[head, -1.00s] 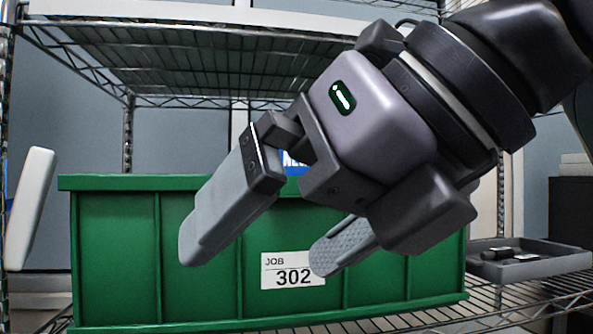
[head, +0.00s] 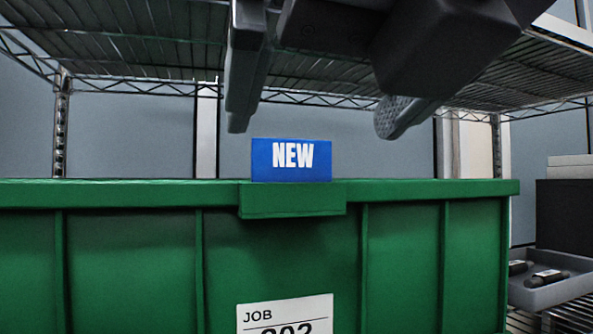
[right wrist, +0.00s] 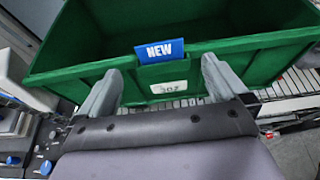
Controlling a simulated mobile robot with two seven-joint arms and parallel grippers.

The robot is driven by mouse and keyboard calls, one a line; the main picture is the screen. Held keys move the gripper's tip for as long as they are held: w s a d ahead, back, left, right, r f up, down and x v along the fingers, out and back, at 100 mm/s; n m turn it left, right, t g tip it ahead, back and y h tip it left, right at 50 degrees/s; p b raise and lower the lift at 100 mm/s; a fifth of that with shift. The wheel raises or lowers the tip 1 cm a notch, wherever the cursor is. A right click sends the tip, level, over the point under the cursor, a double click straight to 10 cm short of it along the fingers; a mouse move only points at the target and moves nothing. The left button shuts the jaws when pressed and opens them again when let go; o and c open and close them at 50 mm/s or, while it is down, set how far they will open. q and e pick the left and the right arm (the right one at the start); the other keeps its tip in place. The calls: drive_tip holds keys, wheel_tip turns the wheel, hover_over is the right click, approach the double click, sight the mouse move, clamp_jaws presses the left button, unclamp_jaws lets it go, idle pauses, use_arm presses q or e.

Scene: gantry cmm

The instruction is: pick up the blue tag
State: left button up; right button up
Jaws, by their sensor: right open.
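The blue tag (head: 291,160), printed NEW in white, stands upright at the front rim of the green bin (head: 130,255). A green holder on the rim sits right below it. My right gripper (head: 318,118) is open and empty, with its two fingers above the tag, one to each side in the picture. In the right wrist view the tag (right wrist: 159,51) shows beyond and between the fingertips (right wrist: 161,75), apart from them. My left gripper is not in view.
The bin carries a white JOB label (head: 285,315) on its front. A wire shelf (head: 150,35) hangs above the bin. A grey tray (head: 555,280) with dark items sits at the right. The bin's inside looks empty in the right wrist view.

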sight(294, 155)
drive_tip(key=shift+p+x, duration=0.65)
drive_tip(key=shift+x, duration=2.2)
drive_tip(key=shift+c, duration=0.3)
drive_tip(key=c, duration=1)
